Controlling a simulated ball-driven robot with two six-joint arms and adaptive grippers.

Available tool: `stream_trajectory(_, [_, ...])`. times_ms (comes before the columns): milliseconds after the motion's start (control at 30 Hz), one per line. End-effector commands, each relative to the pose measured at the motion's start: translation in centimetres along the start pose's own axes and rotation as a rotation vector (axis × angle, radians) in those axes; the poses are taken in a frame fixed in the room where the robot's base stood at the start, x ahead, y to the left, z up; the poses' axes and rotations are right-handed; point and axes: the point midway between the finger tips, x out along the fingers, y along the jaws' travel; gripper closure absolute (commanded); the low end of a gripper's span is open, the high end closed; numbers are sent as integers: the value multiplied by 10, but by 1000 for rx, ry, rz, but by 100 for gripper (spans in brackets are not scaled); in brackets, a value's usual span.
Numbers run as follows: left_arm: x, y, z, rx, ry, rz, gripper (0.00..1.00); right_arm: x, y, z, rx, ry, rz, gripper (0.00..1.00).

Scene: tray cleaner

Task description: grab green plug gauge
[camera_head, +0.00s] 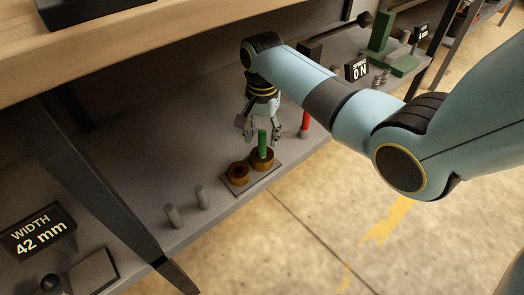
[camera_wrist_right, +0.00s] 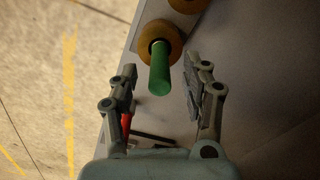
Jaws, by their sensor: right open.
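The green plug gauge (camera_head: 262,138) stands upright in a brown ring on a small plate on the shelf. In the right wrist view the green plug gauge (camera_wrist_right: 159,70) shows between and just beyond the two fingers, with its lower end in the brown ring (camera_wrist_right: 161,36). My right gripper (camera_head: 263,136) is open above and around the top of the gauge; I see no contact. It also shows in the right wrist view (camera_wrist_right: 158,82), with a clear gap between its fingers. My left gripper is not in view.
A second brown ring (camera_head: 238,172) sits beside the first on the plate (camera_head: 254,180). Two grey pegs (camera_head: 202,197) stand to the left. A red rod (camera_head: 305,122) stands close to the right of my gripper. A wooden tabletop (camera_head: 130,45) overhangs the shelf.

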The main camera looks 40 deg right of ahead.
Motion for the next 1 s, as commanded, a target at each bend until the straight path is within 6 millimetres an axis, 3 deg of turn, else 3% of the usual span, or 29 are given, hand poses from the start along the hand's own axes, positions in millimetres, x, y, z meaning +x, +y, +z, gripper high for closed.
stream_trajectory(33, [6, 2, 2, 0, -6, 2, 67, 13, 1, 1, 0, -3, 4, 52])
stream_trajectory(100, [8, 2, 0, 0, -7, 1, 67, 18, 1, 1, -1, -2, 2, 52])
stream_trajectory(400, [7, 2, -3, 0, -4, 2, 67, 19, 0, 1, -2, 0, -1, 53])
stream_trajectory(767, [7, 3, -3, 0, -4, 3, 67, 19, 0, 1, -2, 0, 0, 100])
stream_trajectory(1000, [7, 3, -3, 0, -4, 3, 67, 19, 0, 1, -2, 0, 0, 100])
